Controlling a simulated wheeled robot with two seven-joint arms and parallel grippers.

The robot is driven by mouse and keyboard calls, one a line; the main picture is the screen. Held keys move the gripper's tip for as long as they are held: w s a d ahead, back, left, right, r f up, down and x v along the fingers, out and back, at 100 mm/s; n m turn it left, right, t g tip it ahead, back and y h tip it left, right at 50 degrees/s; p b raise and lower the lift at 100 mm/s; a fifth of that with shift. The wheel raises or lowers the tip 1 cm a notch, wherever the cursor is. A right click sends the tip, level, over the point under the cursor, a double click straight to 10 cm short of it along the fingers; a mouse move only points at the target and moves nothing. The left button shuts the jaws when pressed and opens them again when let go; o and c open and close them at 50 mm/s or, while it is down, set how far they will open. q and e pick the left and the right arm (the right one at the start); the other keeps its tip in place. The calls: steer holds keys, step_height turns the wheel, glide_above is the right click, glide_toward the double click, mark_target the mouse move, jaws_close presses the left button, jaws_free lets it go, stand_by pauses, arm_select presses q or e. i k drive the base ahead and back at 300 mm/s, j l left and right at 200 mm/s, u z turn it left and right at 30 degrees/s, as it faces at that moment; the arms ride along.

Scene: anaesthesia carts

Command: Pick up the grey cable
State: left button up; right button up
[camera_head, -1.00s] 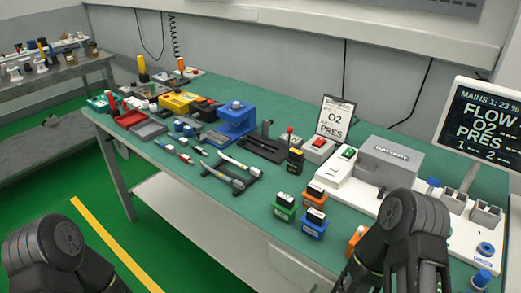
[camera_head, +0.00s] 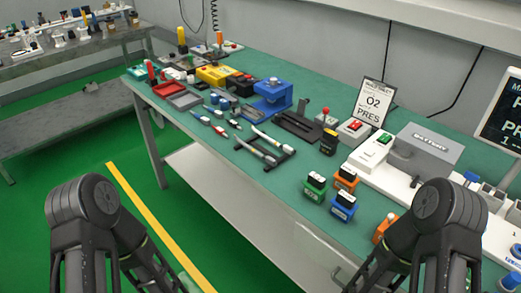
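Several thin cable-like pieces lie on the green worktable (camera_head: 270,200). I cannot tell at this size which of these is the grey cable. My left and right arms show as dark links at the lower left and lower right. I see neither gripper's fingertips, and no arm touches the pieces.
Green and orange blocks (camera_head: 314,187) and a blue block (camera_head: 343,206) stand near the front edge. A blue stand (camera_head: 272,98) and a black fixture (camera_head: 298,126) are behind the rack. The floor at left is open.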

mark_target(269, 161)
steer(key=i+j, duration=0.15)
steer(key=j, duration=0.25)
steer(key=i+j, duration=0.15)
steer(key=j, duration=0.25)
steer(key=i+j, duration=0.1)
steer(key=j, duration=0.3)
steer(key=i+j, duration=0.15)
steer(key=j, duration=0.25)
steer(key=j+z, duration=0.3)
steer(key=l+z, duration=0.1)
steer(key=z, duration=1.7)
steer(key=i+j, duration=0.05)
steer(key=j, duration=0.05)
